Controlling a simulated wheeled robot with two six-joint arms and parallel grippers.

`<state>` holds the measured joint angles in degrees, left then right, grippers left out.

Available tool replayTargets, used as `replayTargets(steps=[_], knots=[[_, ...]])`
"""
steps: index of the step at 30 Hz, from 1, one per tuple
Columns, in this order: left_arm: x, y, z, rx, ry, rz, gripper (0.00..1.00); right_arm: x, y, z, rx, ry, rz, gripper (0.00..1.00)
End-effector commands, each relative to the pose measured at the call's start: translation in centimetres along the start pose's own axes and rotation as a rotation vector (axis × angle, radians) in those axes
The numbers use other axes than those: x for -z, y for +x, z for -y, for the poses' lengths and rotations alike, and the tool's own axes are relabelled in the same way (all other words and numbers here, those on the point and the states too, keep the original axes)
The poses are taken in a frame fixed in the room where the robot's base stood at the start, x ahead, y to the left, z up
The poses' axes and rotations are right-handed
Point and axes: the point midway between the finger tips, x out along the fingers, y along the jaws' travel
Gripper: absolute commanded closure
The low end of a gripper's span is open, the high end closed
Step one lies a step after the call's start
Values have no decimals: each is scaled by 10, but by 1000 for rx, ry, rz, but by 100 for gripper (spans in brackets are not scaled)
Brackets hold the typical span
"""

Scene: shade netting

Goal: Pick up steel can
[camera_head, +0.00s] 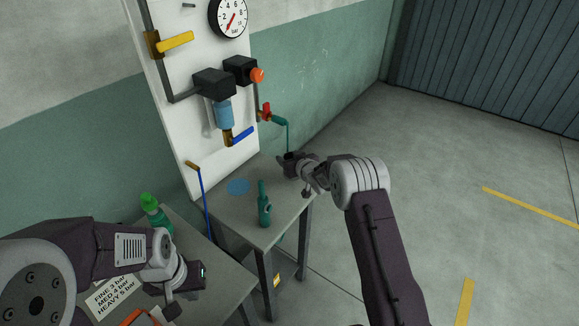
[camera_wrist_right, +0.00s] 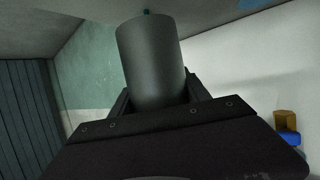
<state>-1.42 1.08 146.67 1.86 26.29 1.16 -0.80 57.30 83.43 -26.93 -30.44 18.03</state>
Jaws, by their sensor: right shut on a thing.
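The steel can (camera_wrist_right: 152,65) is a plain grey cylinder filling the middle of the right wrist view, between the fingers of my right gripper (camera_wrist_right: 155,100).
Floor at right is open.

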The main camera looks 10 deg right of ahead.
Motion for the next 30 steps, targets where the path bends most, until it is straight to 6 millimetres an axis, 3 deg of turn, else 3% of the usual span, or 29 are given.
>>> replayTargets(steps=[9, 15, 21, 30], knots=[[0, -3, 0, 0, 0, 0, 100, 17, -72, -42, -4, 2, 0, 88], [1, -6, 0, 0, 0, 0, 100, 24, -103, -60, -3, 1, 0, 88], [1, -7, 0, 0, 0, 0, 100, 26, -115, -66, -1, 1, 0, 88], [1, -6, 0, 0, 0, 0, 100, 28, -115, -65, 0, 0, 0, 88]])
